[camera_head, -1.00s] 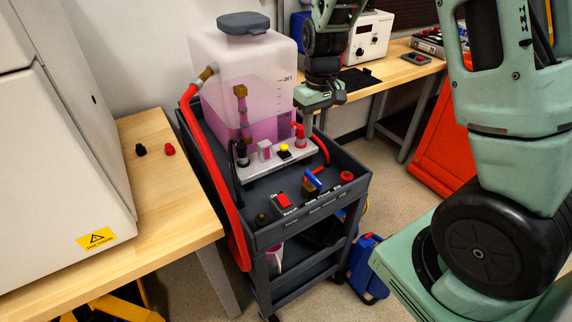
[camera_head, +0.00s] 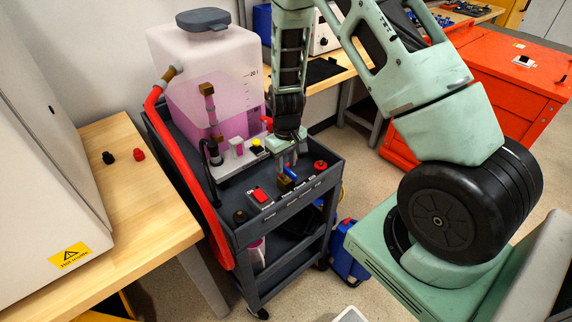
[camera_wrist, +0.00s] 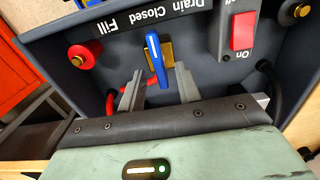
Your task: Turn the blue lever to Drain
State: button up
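The blue lever (camera_head: 290,173) sits on a brass valve (camera_head: 285,183) at the front of the dark cart. In the wrist view the lever (camera_wrist: 156,60) stands on its brass body (camera_wrist: 168,52), its free end toward the label strip, roughly at "Closed". The label strip (camera_wrist: 150,14) reads upside down, with "Fill" at the left and "Drain" at the right. My gripper (camera_wrist: 158,78) is open, one finger on each side of the lever's near end, with gaps visible. In the head view my gripper (camera_head: 287,155) hangs just above the lever and partly hides it.
A red rocker switch (camera_wrist: 243,31) is right of the lever, and a red knob (camera_wrist: 82,57) is left. A pink-filled tank (camera_head: 210,80) with a red hose (camera_head: 185,170) stands at the cart's back. A wooden bench (camera_head: 120,215) is at the left.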

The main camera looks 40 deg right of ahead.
jog(key=shift+f, duration=0.8)
grip_shut()
jog(key=shift+m, duration=0.4)
jog(key=m, duration=0.4)
jog(key=shift+r+m, duration=0.1)
jog(key=shift+m, duration=0.2)
jog(key=m+p, duration=0.1)
jog(key=m, duration=0.4)
jog(key=shift+m, duration=0.4)
